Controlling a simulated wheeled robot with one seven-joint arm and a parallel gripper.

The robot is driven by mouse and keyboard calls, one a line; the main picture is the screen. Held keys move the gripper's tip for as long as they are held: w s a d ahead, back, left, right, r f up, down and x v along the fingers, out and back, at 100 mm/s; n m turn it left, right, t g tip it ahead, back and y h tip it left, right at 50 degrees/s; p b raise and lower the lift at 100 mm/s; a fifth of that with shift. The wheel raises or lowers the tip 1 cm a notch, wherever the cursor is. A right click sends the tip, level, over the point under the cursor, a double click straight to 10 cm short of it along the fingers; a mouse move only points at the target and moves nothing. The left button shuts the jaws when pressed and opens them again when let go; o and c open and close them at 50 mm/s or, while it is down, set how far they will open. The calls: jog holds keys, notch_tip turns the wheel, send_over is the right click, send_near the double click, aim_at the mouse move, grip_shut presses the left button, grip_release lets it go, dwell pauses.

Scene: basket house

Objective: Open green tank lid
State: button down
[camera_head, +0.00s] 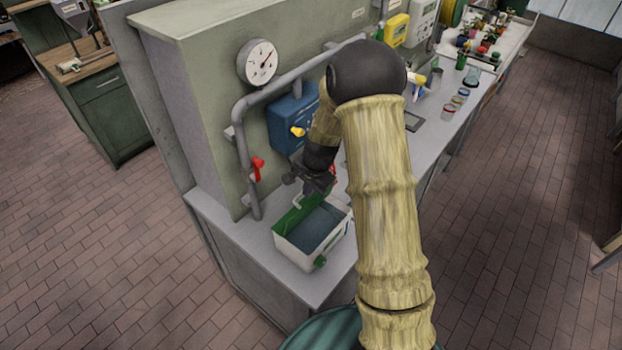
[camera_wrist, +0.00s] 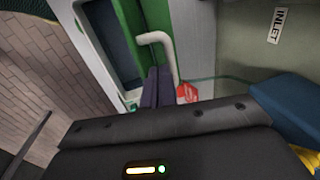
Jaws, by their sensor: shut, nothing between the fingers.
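The tank is a white box (camera_head: 290,248) on the grey counter, with its dark inside showing from above. Its green lid (camera_head: 287,221) stands raised along the back edge, tilted up from the opening. The lid also shows as a green strip in the wrist view (camera_wrist: 157,14), beside the dark tank opening (camera_wrist: 117,42). A pale bent handle (camera_wrist: 158,39) is on the lid. My gripper (camera_head: 308,190) is just above and behind the lid. In the wrist view its dark fingers (camera_wrist: 157,80) are shut and empty, close beside the handle; contact is unclear.
A grey pipe (camera_head: 243,150) with a red valve handle (camera_head: 257,168) runs up the wall left of the tank. A blue box (camera_head: 287,122) is on the wall behind. A red labelled piece (camera_wrist: 187,93) is close to my fingers. Jars (camera_head: 448,110) stand farther along the counter.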

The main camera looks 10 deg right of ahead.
jog(key=shift+f, duration=0.45)
jog(key=shift+w+a+f+b, duration=0.1)
jog(key=shift+w+a+b, duration=0.25)
jog(key=shift+w+a, duration=0.5)
jog(key=shift+d, duration=0.15)
jog(key=w+a+p+v, duration=0.1)
jog(key=w+p+v, duration=0.1)
jog(key=p+v, duration=0.5)
jog(key=v, duration=0.3)
jog(key=shift+s, duration=0.1)
